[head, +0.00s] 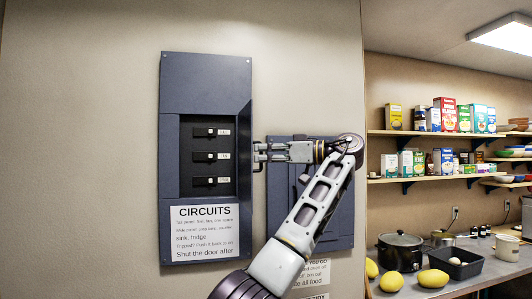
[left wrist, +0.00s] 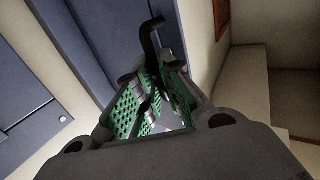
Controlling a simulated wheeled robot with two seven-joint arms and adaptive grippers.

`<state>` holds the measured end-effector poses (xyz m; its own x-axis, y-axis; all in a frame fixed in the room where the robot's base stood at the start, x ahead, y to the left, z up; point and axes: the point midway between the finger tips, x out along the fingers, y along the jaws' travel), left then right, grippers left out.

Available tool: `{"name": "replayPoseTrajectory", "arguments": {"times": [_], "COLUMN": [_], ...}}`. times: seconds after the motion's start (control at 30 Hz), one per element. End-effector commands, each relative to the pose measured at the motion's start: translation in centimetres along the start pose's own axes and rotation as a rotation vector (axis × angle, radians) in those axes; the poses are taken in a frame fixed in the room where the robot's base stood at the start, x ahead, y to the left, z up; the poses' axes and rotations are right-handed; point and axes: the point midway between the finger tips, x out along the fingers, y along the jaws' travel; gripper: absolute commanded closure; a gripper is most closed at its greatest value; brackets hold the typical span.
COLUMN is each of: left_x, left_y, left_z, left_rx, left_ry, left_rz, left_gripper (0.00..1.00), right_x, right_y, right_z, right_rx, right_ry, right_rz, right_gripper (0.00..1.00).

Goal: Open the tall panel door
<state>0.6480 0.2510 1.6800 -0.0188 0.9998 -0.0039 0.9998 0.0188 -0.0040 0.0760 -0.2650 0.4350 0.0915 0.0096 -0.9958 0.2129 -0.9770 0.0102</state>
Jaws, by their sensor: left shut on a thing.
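The tall dark blue panel (head: 205,82) is on the wall at the left of the head view. Several black breaker switches (head: 211,156) show in its recess, above a white CIRCUITS sign (head: 204,232). My left gripper (head: 262,156) reaches in from the right to the panel's right edge. It is shut on a black bent handle, which stands out between the green-padded fingers in the left wrist view (left wrist: 151,38). A blue surface (left wrist: 95,40) lies close beside them there. The fingers partly hide the handle, and I cannot tell how far the door stands open.
A second dark blue panel (head: 340,222) is on the wall to the right, partly behind my left arm. At the far right, shelves (head: 430,133) hold boxes and cans. A counter below holds a black pot (head: 400,254), yellow fruit (head: 433,279) and a black tray (head: 456,265).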

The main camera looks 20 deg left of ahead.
Motion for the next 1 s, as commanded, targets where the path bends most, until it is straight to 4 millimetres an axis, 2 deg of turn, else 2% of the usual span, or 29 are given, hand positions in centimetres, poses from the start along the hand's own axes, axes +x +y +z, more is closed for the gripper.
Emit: {"name": "replayPoseTrajectory", "arguments": {"times": [0.03,0.67,0.7,0.8,0.83,1.0], "left_x": [0.47,0.48,0.47,0.43,0.41,0.32], "left_y": [0.1,0.26,0.25,0.23,0.23,0.24], "left_z": [-0.87,-0.85,-0.85,-0.87,-0.87,-0.83], "left_rx": [-0.001,-0.004,-0.004,-0.006,-0.006,-0.007], "left_ry": [0.011,0.012,0.012,0.012,0.013,0.013], "left_rz": [-0.001,-0.016,-0.016,-0.016,-0.015,-0.014], "left_gripper": [1.0,1.0,0.86,0.73,0.7,0.7], "right_x": [-0.12,-0.16,-0.16,-0.16,-0.16,-0.14], "right_y": [0.14,0.24,0.17,0.07,0.03,-0.34], "right_z": [-0.02,-0.08,-0.1,-0.11,-0.13,-0.3], "right_rx": [-0.001,-0.001,0.0,0.0,0.0,0.002], "right_ry": [0.0,0.001,0.001,0.001,0.002,0.004], "right_rz": [0.001,0.002,0.002,0.001,0.0,-0.003], "right_gripper": [1.0,1.0,1.0,1.0,1.0,1.0]}}
